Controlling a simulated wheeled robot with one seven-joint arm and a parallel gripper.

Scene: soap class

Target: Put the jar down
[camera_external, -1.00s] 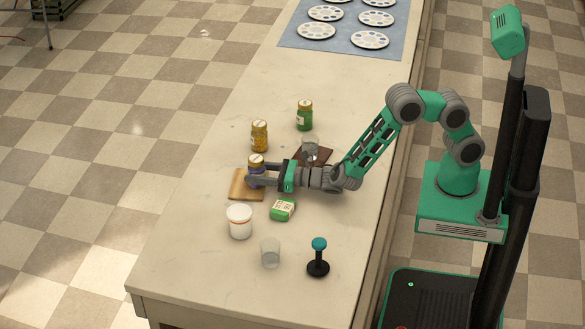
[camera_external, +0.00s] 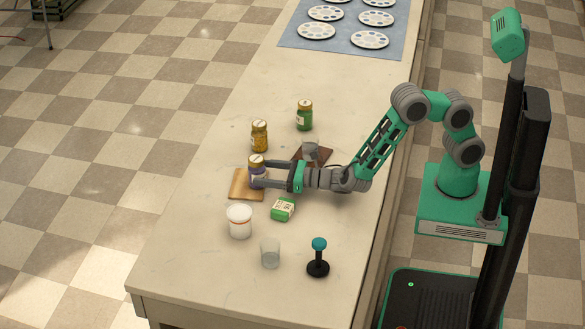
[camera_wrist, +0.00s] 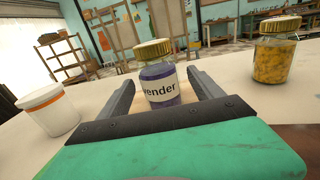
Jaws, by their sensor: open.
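The jar (camera_external: 257,168) has a gold lid and purple contents. It stands upright on a tan wooden board (camera_external: 241,188). My gripper (camera_external: 262,174) is open, with one finger on each side of the jar. In the wrist view there is a gap between the jar and the fingers of my gripper (camera_wrist: 163,88). The jar's base is partly hidden by my gripper.
A yellow-filled jar (camera_external: 259,136) and a green jar (camera_external: 305,115) stand behind. A white tub (camera_external: 240,221), a green-and-white box (camera_external: 283,209), a clear glass (camera_external: 270,253) and a black stamp with a teal knob (camera_external: 318,258) stand in front. A dark board (camera_external: 325,156) carries a cup.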

